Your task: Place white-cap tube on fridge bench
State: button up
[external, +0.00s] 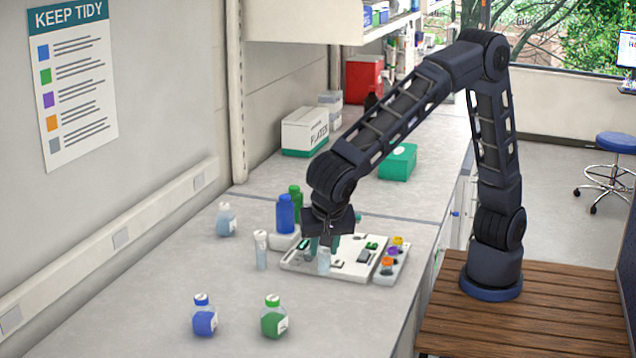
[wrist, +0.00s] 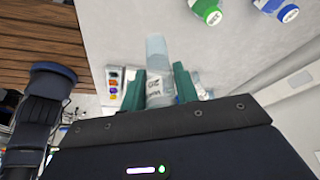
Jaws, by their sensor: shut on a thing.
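My gripper (external: 323,243) has teal fingers and points down over the white tray's left part. In the wrist view, my gripper (wrist: 159,88) is shut on a clear, pale tube (wrist: 156,55) with a printed label. The held tube also shows below the fingers in the external view (external: 323,262). Its cap end is hidden by the gripper, so its cap colour cannot be told. Another clear tube with a white cap (external: 261,249) stands upright on the bench, just left of the tray and apart from my gripper.
The white tray (external: 345,275) holds dark and green items. A rack with orange, purple and yellow caps (external: 392,262) is at its right. Blue (external: 285,213) and green bottles stand behind. Blue-filled (external: 204,318) and green-filled bottles (external: 273,318) stand in front. The left front bench is clear.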

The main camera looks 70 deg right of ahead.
jog(key=shift+r, duration=0.5)
jog(key=w+d+f+m+g, duration=0.15)
jog(key=w+d+m, duration=0.35)
jog(key=w+d, duration=2.15)
jog(key=w+d+m+g, duration=0.1)
jog(key=w+d, duration=0.4)
jog(key=d, duration=0.6)
jog(key=w+d+m, duration=0.1)
jog(key=w+d, duration=0.4)
jog(key=d, duration=0.6)
jog(key=s+d+r+m+g, duration=0.1)
jog(key=d+m, duration=0.1)
jog(key=d, duration=1.7)
jog(key=s+d+m+g, duration=0.1)
jog(key=s+d+m, duration=0.1)
jog(key=d, duration=1.7)
jog(key=f, duration=1.9)
jog(key=shift+w+a+f, duration=0.15)
jog(key=shift+w+a, duration=0.05)
jog(key=shift+w, duration=0.05)
